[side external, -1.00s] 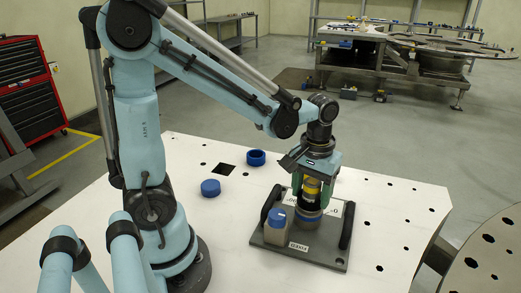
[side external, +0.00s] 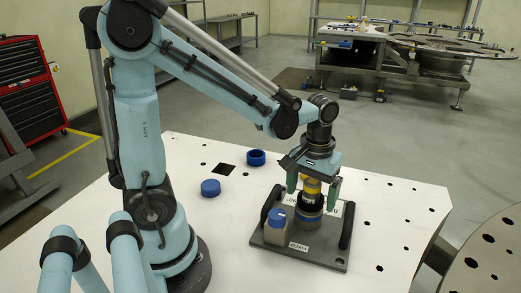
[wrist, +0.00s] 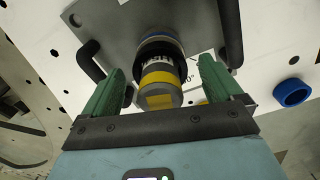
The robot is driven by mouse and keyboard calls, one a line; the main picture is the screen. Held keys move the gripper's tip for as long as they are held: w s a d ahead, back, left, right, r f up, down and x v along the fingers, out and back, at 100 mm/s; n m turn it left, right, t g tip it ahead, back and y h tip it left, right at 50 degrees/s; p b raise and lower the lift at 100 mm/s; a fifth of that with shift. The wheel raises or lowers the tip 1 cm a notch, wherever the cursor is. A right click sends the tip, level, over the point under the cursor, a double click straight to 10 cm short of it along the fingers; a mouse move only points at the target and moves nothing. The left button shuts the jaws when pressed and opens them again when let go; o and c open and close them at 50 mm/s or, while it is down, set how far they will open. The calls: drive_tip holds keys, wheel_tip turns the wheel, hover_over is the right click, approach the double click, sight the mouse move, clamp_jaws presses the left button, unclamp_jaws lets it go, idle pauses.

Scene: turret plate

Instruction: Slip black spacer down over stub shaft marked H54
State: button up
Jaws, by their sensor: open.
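A stub shaft with a yellow and grey top (side external: 312,186) stands upright on a grey plate (side external: 325,262); it also shows in the wrist view (wrist: 160,88). The black spacer (side external: 308,199) sits around the shaft below the yellow part, above a blue-and-grey collar (side external: 308,217). I cannot tell whether it touches the collar. My gripper (side external: 314,188) is open, its green fingers apart on either side of the shaft's top. In the wrist view my gripper (wrist: 159,82) shows clear gaps to the shaft on both sides. I cannot read an H54 mark.
Black handles (side external: 347,225) flank the plate. A grey block with a blue cap (side external: 276,222) stands close to the shaft. A blue disc (side external: 210,188) and a blue ring (side external: 256,158) lie on the white perforated table (side external: 395,215), which is otherwise largely clear.

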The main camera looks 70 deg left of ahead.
drive_tip(key=shift+r, duration=0.1)
wheel_tip(320, 180, up, 12)
drive_tip(key=shift+f, duration=0.1)
idle(0.5)
idle(0.4)
drive_tip(key=shift+s+d+f+m+t, duration=0.1)
drive_tip(key=shift+s+f+m+t, duration=0.2)
drive_tip(key=shift+m+t, duration=0.1)
drive_tip(key=f+m+t, duration=0.1)
drive_tip(key=s+f+m+t, duration=0.1)
drive_tip(key=t, duration=0.1)
drive_tip(key=s+f+m+t, duration=0.1)
drive_tip(key=shift+d+f+m, duration=0.2)
drive_tip(key=shift+d+m, duration=0.1)
drive_tip(key=shift+s+d+f+m+t, duration=0.1)
drive_tip(key=shift+s+f+m+t, duration=0.15)
drive_tip(key=shift+f+m+t, duration=0.75)
drive_tip(key=shift+o, duration=0.7)
drive_tip(key=shift+r+n, duration=0.3)
